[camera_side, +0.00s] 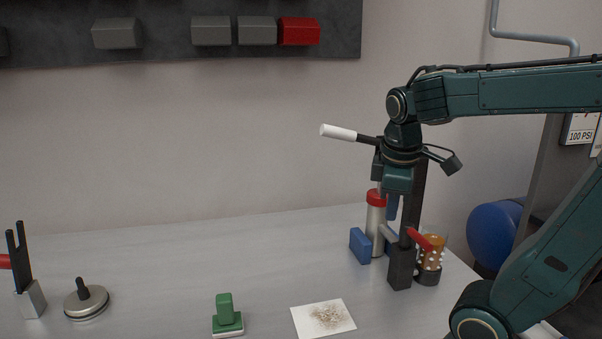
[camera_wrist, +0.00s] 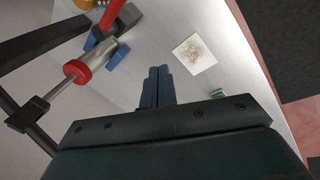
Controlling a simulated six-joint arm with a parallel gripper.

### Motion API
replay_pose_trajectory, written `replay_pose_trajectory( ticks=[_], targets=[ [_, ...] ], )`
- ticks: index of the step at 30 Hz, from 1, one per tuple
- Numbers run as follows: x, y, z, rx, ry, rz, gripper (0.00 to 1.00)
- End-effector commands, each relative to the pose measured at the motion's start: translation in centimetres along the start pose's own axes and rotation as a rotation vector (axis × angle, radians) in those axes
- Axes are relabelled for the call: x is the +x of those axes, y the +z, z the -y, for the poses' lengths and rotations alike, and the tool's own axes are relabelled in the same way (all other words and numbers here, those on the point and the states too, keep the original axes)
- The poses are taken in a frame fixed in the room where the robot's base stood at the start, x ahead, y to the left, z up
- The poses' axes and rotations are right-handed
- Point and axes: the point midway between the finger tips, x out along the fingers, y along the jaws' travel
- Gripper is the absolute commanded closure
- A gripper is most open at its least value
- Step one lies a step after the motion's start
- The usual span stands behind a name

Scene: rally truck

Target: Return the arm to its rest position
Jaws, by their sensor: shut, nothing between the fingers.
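My arm reaches in from the right in the side view, with my gripper (camera_side: 392,207) pointing down above the right part of the bench (camera_side: 180,262). In the wrist view my gripper (camera_wrist: 158,74) shows its two blue fingers together, with nothing between them. In the side view the fingers are beside a dark upright post (camera_side: 400,267) and partly in front of a red-capped cylinder (camera_side: 376,198). I cannot tell from this view how far they are from either. The red-capped cylinder also shows in the wrist view (camera_wrist: 77,71), left of the fingers.
The bench middle is clear.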

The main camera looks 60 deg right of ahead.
Motion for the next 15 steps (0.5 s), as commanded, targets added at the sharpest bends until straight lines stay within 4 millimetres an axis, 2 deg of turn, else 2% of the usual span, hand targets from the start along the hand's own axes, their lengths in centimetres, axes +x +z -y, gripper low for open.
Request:
replay_pose_trajectory(
  ticks=[7,15],
  targets=[
    [-0.6,-1.1,3.9,0.106,-0.012,-0.187,1.00],
    [-1.3,-1.8,8.4,0.219,-0.105,-0.359,1.00]
  ],
)
